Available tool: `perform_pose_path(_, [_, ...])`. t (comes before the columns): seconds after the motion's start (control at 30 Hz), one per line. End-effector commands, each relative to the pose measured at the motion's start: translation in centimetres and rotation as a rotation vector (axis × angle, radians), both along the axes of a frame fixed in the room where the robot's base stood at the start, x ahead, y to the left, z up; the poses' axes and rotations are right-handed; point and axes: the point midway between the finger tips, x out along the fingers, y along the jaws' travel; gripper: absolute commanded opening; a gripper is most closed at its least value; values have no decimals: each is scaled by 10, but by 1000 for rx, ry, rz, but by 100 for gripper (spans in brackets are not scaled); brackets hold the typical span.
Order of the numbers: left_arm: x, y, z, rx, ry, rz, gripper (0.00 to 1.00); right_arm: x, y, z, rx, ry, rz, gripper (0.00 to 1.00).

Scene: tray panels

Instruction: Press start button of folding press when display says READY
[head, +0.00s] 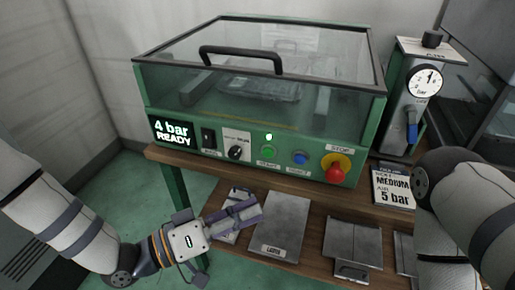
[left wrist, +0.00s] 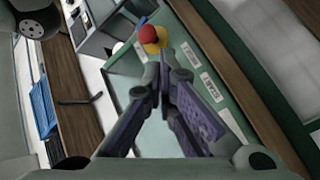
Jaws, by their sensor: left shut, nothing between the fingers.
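The green folding press (head: 160,90) stands on a wooden table, its clear lid with a black handle down. Its display (head: 172,132) reads "4 bar READY". The green start button (head: 269,152) is on the front panel, below a small lit lamp (head: 268,137). A blue button (head: 300,158) and a red stop button (head: 336,174) on yellow are to its right; the red one also shows in the left wrist view (left wrist: 147,34). My left gripper (head: 258,207) is shut and empty, in front of and below the panel, apart from the buttons. My right gripper is out of view.
A selector knob (head: 236,153) and black switch (head: 208,138) sit left of the start button. A gauge unit (head: 425,80) with a blue handle stands at right. A card (head: 393,186) reads "MEDIUM" and "5 bar". Metal panels (head: 282,222) lie on a lower shelf.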

Motion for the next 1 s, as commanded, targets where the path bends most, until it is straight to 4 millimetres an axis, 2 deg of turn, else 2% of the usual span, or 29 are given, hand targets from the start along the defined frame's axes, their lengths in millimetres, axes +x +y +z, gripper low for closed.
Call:
perform_pose_path(0.17, [4,1,14,-42,-47,-18,0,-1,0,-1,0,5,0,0])
perform_pose_path(0.53, [8,-1,13,-41,-46,-20,0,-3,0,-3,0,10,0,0])
perform_pose_path(1.0, [68,-21,9,-38,-43,-20,0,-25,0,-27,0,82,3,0])
